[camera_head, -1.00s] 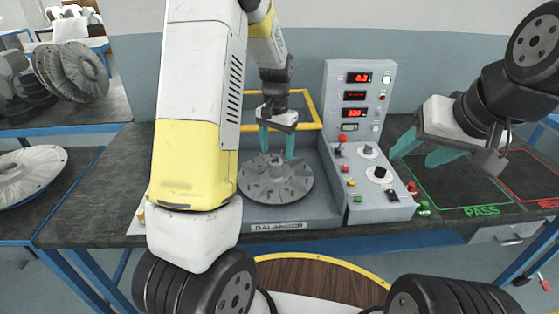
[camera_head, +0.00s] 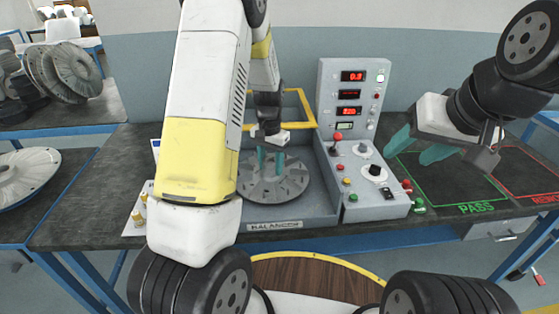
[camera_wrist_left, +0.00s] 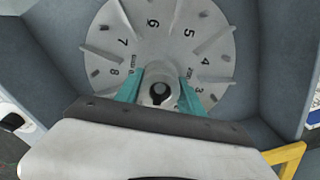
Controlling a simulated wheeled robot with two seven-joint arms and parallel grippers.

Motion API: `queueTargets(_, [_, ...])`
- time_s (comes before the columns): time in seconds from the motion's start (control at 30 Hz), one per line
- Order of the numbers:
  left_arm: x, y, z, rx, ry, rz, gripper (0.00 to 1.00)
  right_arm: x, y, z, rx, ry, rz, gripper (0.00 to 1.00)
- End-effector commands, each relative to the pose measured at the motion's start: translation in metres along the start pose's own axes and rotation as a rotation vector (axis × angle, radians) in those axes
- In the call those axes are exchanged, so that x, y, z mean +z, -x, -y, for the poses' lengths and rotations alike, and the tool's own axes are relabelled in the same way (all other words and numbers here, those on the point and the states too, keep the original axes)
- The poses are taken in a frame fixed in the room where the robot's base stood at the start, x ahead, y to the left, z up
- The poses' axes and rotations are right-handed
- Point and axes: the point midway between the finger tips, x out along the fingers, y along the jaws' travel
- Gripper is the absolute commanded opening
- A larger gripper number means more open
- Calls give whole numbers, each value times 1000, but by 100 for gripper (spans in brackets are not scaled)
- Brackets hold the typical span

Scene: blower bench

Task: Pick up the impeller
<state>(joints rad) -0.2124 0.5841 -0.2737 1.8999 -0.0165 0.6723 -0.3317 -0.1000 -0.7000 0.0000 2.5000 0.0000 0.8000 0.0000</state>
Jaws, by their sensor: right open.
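The impeller (camera_head: 275,182), a grey round disc with raised vanes and a central hub, lies flat in the balancer (camera_head: 322,205). In the left wrist view the impeller (camera_wrist_left: 205,45) fills the top middle, with numbers printed between its vanes. My left gripper (camera_head: 270,160) is down over its centre, pointing downward. My right gripper (camera_head: 418,147) is open and empty above the bench at the right, away from the impeller.
The control panel (camera_head: 350,110) with red displays and knobs stands right of the impeller. A yellow frame (camera_head: 293,97) rises behind it. Green PASS (camera_head: 455,190) and red REJECT (camera_head: 535,175) outlines lie at the right. More impellers (camera_head: 62,72) are at the left.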

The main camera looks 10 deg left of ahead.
Motion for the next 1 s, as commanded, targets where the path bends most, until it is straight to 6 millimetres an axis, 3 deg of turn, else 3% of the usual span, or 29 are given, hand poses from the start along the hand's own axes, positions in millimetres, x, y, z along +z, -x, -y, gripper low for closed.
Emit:
queueTargets(0.03, [0,0,0,0,0,0,18,0,0,0,0,0,0,53])
queueTargets(0.13, [0,0,0,0,0,0,0,0,0,0,0,0,0,53])
queueTargets(0.57, [-1,7,0,-1,-1,-4,0,0,0,0,0,0,0,53])
queueTargets(1.0, [-1,84,0,-1,-2,-5,0,0,0,0,0,0,0,53])
